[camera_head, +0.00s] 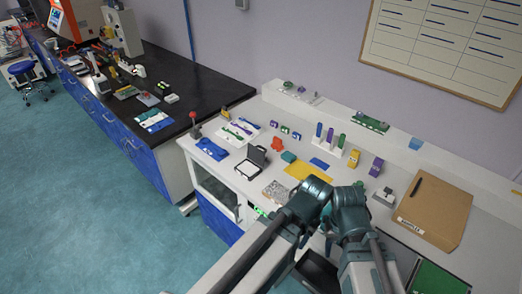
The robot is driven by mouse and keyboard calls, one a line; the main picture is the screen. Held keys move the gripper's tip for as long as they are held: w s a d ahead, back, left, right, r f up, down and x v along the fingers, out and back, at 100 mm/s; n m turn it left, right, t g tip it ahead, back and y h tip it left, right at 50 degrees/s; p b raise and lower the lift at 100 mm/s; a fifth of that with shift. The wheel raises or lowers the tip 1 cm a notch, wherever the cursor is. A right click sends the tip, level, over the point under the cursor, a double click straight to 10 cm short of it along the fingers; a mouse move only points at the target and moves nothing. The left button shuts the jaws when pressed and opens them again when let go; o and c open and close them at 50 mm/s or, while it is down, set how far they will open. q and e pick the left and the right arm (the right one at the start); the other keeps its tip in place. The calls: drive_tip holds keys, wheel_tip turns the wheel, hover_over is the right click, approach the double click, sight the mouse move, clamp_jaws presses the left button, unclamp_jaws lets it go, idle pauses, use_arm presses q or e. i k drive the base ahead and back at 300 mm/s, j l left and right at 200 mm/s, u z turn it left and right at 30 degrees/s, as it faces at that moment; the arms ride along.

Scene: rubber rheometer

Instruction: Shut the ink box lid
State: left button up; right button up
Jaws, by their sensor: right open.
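The ink box (251,162) is a small black-rimmed case with a white inside, on the white bench left of my arms. Its lid stands up, tilted open at the back. My right gripper (328,238) shows only as a small dark part between my two arms, low over the bench front. It is open and well to the right of the ink box, not touching it. My left arm comes in from the lower left; its gripper is hidden.
A speckled grey block (276,190) and a yellow mat (306,171) lie between the ink box and my arms. A red-topped stand (194,126) is at the bench's left end. The bench around the ink box's front is mostly clear.

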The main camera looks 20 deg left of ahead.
sight(256, 155)
drive_tip(key=z, duration=3)
drive_tip(key=k+j+z, duration=0.2)
drive_tip(key=k, duration=0.3)
drive_tip(key=k+j, duration=0.3)
drive_tip(key=k, duration=0.2)
drive_tip(key=k+j, duration=0.25)
drive_tip(key=k, duration=0.2)
drive_tip(key=k+j, duration=0.3)
drive_tip(key=k, duration=0.2)
drive_tip(key=k+j, duration=0.25)
drive_tip(key=k, duration=0.2)
drive_tip(key=k+j, duration=0.3)
drive_tip(key=k, duration=0.2)
drive_tip(key=k+j, duration=0.25)
drive_tip(key=k, duration=0.2)
